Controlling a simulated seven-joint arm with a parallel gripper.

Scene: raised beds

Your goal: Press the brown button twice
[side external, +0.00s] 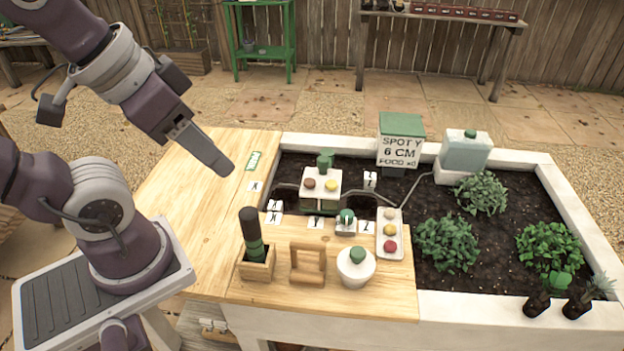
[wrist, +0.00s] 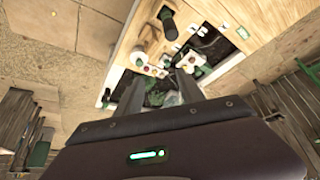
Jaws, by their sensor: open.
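The brown button (side external: 309,184) is a small round cap on the left of the top of a white box (side external: 321,202). A yellow button (side external: 331,185) sits beside it on the same box, with a green fitting (side external: 325,160) behind. My gripper (side external: 222,168) is up in the air to the left of the box, apart from it, and touches nothing. In the wrist view its two fingers are spread with nothing held between them (wrist: 160,88). The brown button is too small to pick out surely in the wrist view.
A white tray (side external: 381,251) with white, yellow and red round pieces lies right of the box. A wooden holder (side external: 257,266) with a dark-handled tool, a wooden frame (side external: 308,264) and a white pot (side external: 356,270) stand in front. The left tabletop (side external: 190,215) is clear.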

